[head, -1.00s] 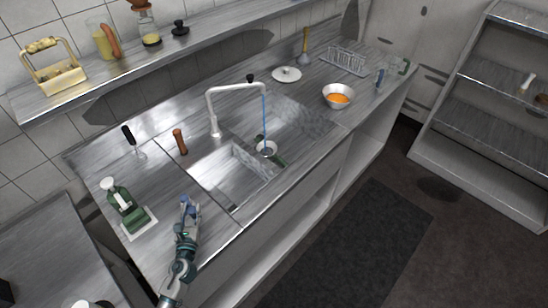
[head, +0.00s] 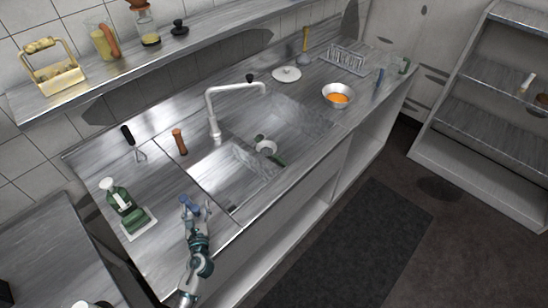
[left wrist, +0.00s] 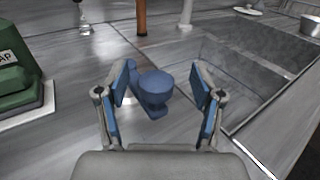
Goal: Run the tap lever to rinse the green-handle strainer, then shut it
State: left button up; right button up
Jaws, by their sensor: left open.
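The tap (head: 212,112) stands at the sink's back edge with its spout over the basin, and no water runs from it. The green-handle strainer (head: 266,147) lies in the sink (head: 222,180) below the spout. A blue lever-like piece (head: 187,203), seemingly the tap lever, stands on the counter left of the sink. It also shows in the left wrist view (left wrist: 155,90), between and beyond the open fingers. My left gripper (head: 197,210) is open at this blue piece; contact cannot be told. My right gripper is not in view.
A green bottle (head: 119,196) stands on a white base left of my left gripper. A brown-handled tool (head: 179,141) and a black-handled whisk (head: 131,137) are behind it. A bowl with orange contents (head: 338,96) and a dish rack (head: 347,60) stand right of the sink.

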pick_arm(q)
jog(key=shift+s, duration=0.1)
jog(key=v, duration=0.6)
jog(key=shift+s+d+r, duration=0.1)
jog(key=shift+s+d, duration=0.05)
jog(key=shift+s, duration=0.35)
jog(key=v, duration=1.2)
dwell(0.9)
